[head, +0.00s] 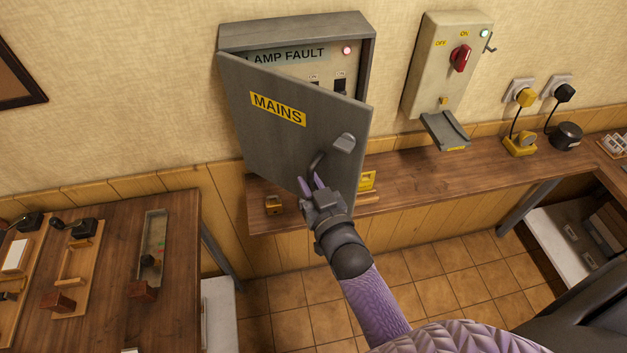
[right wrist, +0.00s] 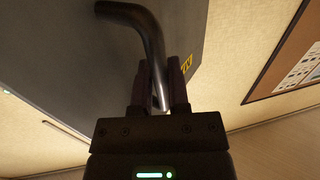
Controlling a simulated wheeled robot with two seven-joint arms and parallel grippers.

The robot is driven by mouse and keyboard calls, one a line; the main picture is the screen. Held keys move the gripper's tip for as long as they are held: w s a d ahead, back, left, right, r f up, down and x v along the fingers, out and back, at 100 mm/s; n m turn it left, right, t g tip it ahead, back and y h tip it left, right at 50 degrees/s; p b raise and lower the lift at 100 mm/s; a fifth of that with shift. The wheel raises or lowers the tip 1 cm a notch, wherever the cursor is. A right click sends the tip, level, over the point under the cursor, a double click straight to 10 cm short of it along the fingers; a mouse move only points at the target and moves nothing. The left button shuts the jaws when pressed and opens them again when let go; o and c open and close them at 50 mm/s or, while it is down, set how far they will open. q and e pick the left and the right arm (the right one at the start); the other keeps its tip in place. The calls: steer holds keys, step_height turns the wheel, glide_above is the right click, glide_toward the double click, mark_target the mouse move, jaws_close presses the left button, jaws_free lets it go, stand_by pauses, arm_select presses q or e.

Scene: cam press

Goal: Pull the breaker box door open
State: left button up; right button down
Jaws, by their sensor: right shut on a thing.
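The grey breaker box (head: 300,30) is fixed to the wall. Its door (head: 270,135), with a yellow MAINS label (head: 277,108), stands partly open. Its right side is swung out from the box, and the panel inside shows above the door's top edge. My right gripper (head: 312,182) is shut on the dark bent door handle (head: 317,161), low on the door's right part. In the right wrist view the handle (right wrist: 150,35) runs down between the fingers of my right gripper (right wrist: 160,82). The lower inside of the box is hidden by the door. My left gripper is not in view.
A switch box (head: 429,75) with a red knob hangs on the wall to the right. A workbench (head: 178,285) with several trays stands at the left.

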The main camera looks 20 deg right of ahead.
steer(key=shift+s+a, duration=0.1)
steer(key=shift+a, duration=0.1)
stand_by(0.3)
steer(key=c, duration=0.6)
jaws_free()
